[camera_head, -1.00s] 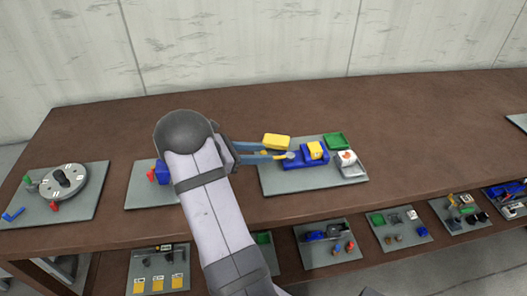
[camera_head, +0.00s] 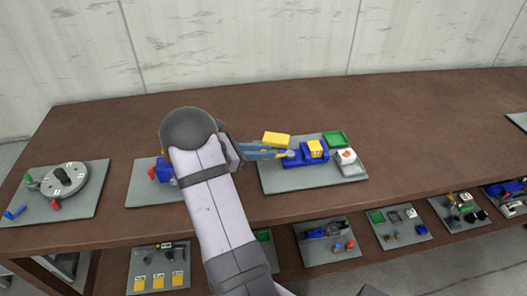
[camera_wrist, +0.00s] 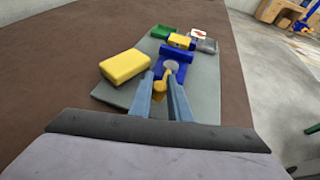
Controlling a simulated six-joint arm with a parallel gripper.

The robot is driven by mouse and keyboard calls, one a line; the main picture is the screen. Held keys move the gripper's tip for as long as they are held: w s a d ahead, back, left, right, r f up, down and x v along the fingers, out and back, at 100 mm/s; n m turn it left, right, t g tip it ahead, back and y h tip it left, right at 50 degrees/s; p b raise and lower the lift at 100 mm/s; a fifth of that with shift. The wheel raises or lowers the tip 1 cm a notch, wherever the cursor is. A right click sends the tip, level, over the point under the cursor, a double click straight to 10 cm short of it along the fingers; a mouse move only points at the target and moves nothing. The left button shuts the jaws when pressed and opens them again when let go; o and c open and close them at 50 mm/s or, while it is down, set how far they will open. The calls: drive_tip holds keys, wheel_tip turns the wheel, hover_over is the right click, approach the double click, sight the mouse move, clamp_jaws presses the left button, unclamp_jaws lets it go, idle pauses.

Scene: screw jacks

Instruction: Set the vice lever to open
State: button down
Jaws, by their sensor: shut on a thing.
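The blue vice (camera_head: 294,160) stands on a grey board, with a yellow block (camera_head: 315,148) between its jaws. It also shows in the wrist view (camera_wrist: 177,53). A round grey screw end (camera_wrist: 172,66) faces my gripper. The yellow lever (camera_wrist: 161,85) is at this end of the vice, between my blue fingers, which partly hide it. My gripper (camera_head: 284,153) comes in from the left and is shut on the lever. I cannot tell the lever's exact angle.
A loose yellow block (camera_head: 276,139) lies close behind my fingers. A green tray (camera_head: 335,139) and a grey tray holding a white, orange-marked item (camera_head: 346,157) are to the right. A dial board (camera_head: 66,181) stands far left. The table behind is clear.

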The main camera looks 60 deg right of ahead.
sight(279, 157)
drive_tip(key=shift+t, duration=0.3)
drive_tip(key=shift+s+a+n+t+h+b, duration=0.35)
drive_tip(key=shift+s+n+t+b, duration=0.1)
drive_tip(key=shift+n+t, duration=0.25)
drive_tip(key=shift+s+a+n+t+h+b, duration=0.25)
drive_tip(key=shift+s+a+n+t+b, duration=0.15)
drive_tip(key=shift+n+t, duration=0.3)
drive_tip(key=s+n+t+b, duration=0.1)
drive_tip(key=n+t+b, duration=0.1)
drive_tip(key=t+b, duration=0.1)
drive_tip(key=shift+s+a+f+n+h, duration=0.2)
drive_tip(key=shift+s+a+n+h, duration=0.1)
drive_tip(key=shift+s, duration=0.1)
drive_tip(key=n+t+b, duration=0.1)
drive_tip(key=b, duration=0.1)
drive_tip(key=s+n+t+b, duration=0.1)
drive_tip(key=b, duration=0.2)
drive_tip(key=shift+s+a, duration=0.15)
drive_tip(key=shift+s, duration=0.15)
drive_tip(key=n+t+b, duration=0.1)
drive_tip(key=b, duration=0.2)
drive_tip(key=s+n+t+b, duration=0.1)
drive_tip(key=t+b, duration=0.1)
drive_tip(key=b, duration=0.1)
drive_tip(key=shift+s+r+n+y, duration=0.15)
drive_tip(key=shift+s+n+y, duration=0.15)
drive_tip(key=shift+y, duration=0.1)
drive_tip(key=shift+s+n+t+y+b, duration=0.2)
drive_tip(key=shift+n+t+y+b, duration=0.15)
drive_tip(key=shift+b, duration=0.6)
